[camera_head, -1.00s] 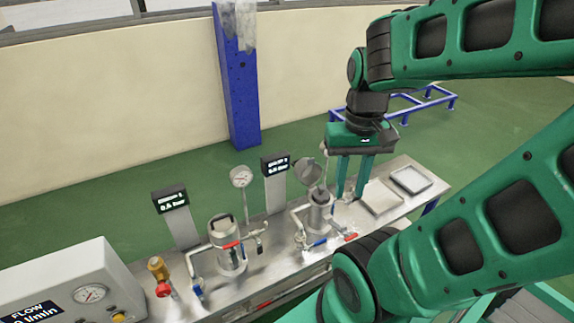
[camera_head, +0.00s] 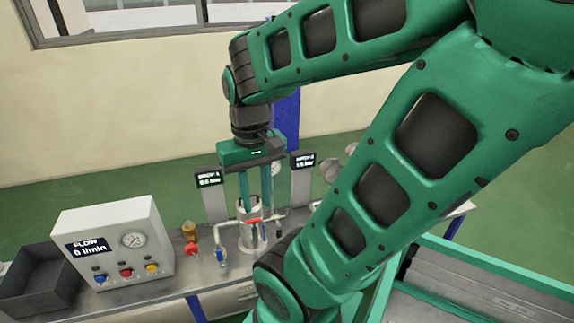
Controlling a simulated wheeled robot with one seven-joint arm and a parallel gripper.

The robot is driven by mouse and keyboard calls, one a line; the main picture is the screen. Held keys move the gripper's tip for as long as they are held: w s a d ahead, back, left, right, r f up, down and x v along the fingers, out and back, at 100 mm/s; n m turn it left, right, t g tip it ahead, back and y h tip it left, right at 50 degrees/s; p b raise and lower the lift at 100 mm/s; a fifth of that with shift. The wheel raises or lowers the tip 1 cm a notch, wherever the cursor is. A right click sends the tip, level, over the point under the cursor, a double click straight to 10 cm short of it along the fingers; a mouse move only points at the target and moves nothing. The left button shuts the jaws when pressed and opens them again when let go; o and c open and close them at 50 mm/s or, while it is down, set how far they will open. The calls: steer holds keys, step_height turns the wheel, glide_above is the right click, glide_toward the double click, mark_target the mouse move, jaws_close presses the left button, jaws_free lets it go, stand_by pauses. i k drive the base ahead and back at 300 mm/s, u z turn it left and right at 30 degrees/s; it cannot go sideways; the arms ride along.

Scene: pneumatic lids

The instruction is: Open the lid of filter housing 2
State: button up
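The left filter housing (camera_head: 243,237) is a metal cylinder on the bench with a red-handled valve (camera_head: 254,221) at its front. My gripper (camera_head: 256,208) points down at its top. Its two green fingers are apart, and the lid area between them is mostly covered. I cannot tell if they touch it. The right housing is hidden behind my arm; a round grey disc (camera_head: 330,172), seemingly its raised lid, shows beside the arm. Two display posts, left (camera_head: 208,179) and right (camera_head: 302,160), stand behind; their small text is not clearly readable, so the housing numbers are uncertain.
A white flow box (camera_head: 115,245) with a gauge and buttons stands left of the housing. A brass and red valve (camera_head: 190,235) is between them. A dark grey bin (camera_head: 38,285) is at the far left. My arm covers the right part of the bench.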

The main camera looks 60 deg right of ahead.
mark_target(329, 169)
steer(key=u, duration=1.55)
steer(key=k, duration=1.9)
steer(key=z, duration=2.35)
steer(key=i, duration=0.5)
steer(key=z, duration=0.25)
